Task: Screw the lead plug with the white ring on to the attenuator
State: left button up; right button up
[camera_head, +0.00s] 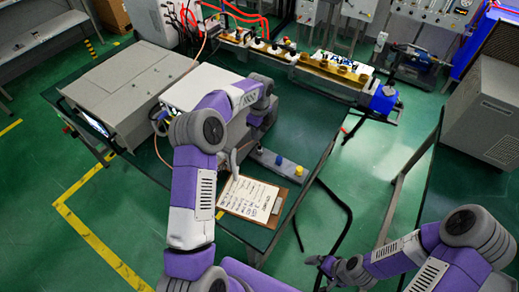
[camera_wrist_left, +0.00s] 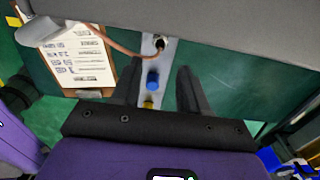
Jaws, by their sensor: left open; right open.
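A grey bar (camera_head: 267,158) lies on the table beyond the clipboard and carries a blue knob (camera_head: 278,160) and a yellow one (camera_head: 298,170). In the left wrist view, a brown lead (camera_wrist_left: 112,44) runs to a dark plug with a pale ring (camera_wrist_left: 160,44) at the bar's far end. My left gripper (camera_wrist_left: 160,66) is open. Its fingers stand either side of the bar in that view, with blue and yellow between them and nothing gripped. My right gripper (camera_head: 318,264) is open and empty at lower right, off the table. I cannot tell which part is the attenuator.
A large grey instrument (camera_head: 130,90) stands at the table's left. A white-topped case (camera_head: 193,92) sits behind my left arm. A clipboard (camera_head: 249,199) lies near the front edge. A waveguide bench (camera_head: 325,80) with brass parts runs along the back. Green tabletop right of the bar is clear.

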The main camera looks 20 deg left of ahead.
aim_at(260, 145)
pick_arm(q)
notch_tip(260, 145, down, 8)
jog(key=b, duration=0.5)
jog(key=shift+f+b, duration=0.1)
jog(key=shift+b, duration=0.25)
jog(key=shift+f, duration=0.45)
jog(key=shift+p, duration=0.35)
dwell(0.5)
grip_shut()
jog(key=shift+w+r, duration=0.1)
jog(key=shift+r, duration=0.1)
jog(key=shift+r+p, duration=2.45)
jog(key=shift+r, duration=0.4)
